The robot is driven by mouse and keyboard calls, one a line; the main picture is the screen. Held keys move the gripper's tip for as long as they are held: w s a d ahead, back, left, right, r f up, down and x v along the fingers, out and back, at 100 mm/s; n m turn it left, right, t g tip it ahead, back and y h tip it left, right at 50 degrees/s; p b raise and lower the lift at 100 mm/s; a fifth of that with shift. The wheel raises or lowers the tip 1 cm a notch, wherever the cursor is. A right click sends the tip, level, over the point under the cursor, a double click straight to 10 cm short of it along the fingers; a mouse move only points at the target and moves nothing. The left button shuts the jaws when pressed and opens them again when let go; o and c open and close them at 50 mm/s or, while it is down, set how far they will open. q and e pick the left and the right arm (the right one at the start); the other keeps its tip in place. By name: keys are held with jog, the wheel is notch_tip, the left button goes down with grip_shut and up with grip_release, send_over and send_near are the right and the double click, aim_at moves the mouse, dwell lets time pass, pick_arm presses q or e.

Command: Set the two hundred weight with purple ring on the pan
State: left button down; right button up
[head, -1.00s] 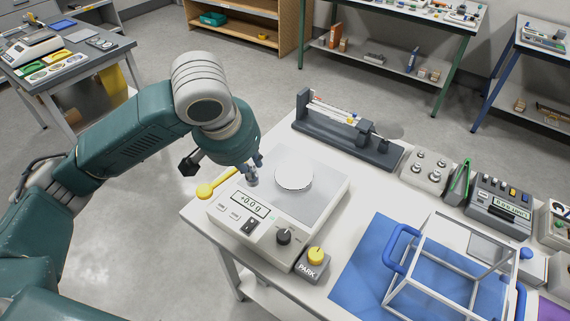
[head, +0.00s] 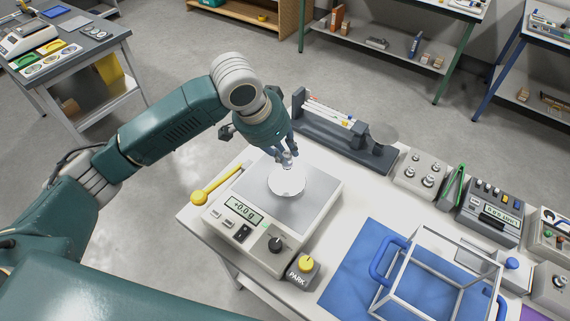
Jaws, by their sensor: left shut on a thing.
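My left gripper (head: 288,159) is shut on a small metal weight and holds it over the round white pan (head: 287,187) of the balance (head: 231,244). The fingers hide most of the weight, and I cannot make out a purple ring or its marking. I cannot tell whether it touches the pan. The balance display reads +0.0 g. My right gripper is not in view.
A beam scale (head: 345,143) stands behind the balance. A weight block (head: 403,181) with several weights is to the right. A clear-sided frame (head: 436,272) with blue handles stands on a blue mat (head: 345,276). A yellow-ended tool (head: 200,197) lies left of the balance.

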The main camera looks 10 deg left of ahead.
aim_at(285, 169)
pick_arm(q)
jog(key=shift+f, duration=0.8)
notch_tip(285, 169, down, 4)
jog(key=shift+f+p, duration=0.15)
jog(key=shift+p, duration=0.2)
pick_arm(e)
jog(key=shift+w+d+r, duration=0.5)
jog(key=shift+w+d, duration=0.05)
pick_arm(q)
jog(key=shift+s, duration=0.1)
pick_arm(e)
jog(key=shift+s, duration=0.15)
pick_arm(q)
jog(key=c, duration=1.6)
grip_release()
jog(key=shift+f, duration=0.15)
jog(key=shift+a+r, duration=0.1)
jog(key=shift+r, duration=0.4)
jog(key=b+v, duration=0.1)
jog(key=v, duration=1)
jog(key=shift+s+r, duration=0.1)
jog(key=shift+s, duration=0.1)
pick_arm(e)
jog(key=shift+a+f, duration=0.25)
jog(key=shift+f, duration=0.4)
